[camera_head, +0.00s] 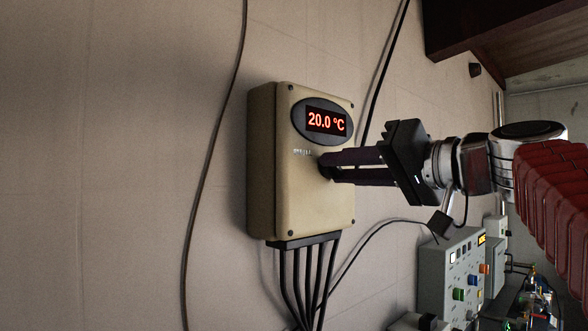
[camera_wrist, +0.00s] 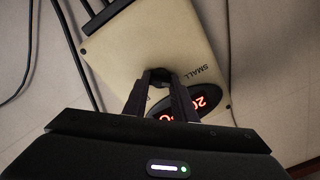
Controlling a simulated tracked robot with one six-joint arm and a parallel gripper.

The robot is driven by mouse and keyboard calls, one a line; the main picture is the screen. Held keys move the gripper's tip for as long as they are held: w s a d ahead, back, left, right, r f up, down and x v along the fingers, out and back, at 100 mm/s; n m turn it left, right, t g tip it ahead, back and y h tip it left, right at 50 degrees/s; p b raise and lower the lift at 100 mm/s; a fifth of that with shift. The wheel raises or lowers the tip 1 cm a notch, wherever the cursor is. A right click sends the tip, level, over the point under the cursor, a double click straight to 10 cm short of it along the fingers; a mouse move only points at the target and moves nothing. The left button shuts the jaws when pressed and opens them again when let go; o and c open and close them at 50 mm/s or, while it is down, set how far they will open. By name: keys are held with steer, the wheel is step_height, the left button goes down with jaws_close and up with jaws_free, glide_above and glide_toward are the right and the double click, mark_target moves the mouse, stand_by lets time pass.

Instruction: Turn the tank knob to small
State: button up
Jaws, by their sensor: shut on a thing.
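The tank control box (camera_head: 310,205) is beige and fixed to the wall, with a red display (camera_head: 326,121) reading 20.0 °C. My gripper (camera_head: 332,167) reaches it from the right, its dark fingers at the box front below the display. In the wrist view my gripper (camera_wrist: 158,82) is shut on the dark tank knob (camera_wrist: 158,73). The word SMALL (camera_wrist: 195,73) is printed beside the knob. The fingers partly cover the display (camera_wrist: 190,107) there. The knob is mostly hidden in the head view, and I cannot tell its setting.
Several black cables (camera_head: 302,280) leave the bottom of the box. Another cable (camera_head: 208,170) hangs along the wall to its left. A grey panel with coloured buttons (camera_head: 452,275) stands at the lower right. The wall left of the box is otherwise clear.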

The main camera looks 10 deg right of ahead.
steer(key=shift+w+f, duration=0.15)
steer(key=shift+f, duration=0.15)
steer(key=o, duration=1)
steer(key=shift+r, duration=0.15)
steer(key=shift+o, duration=0.2)
steer(key=shift+d, duration=0.1)
steer(key=v, duration=1.3)
steer(key=shift+s+d, duration=0.2)
steer(key=shift+s, duration=0.2)
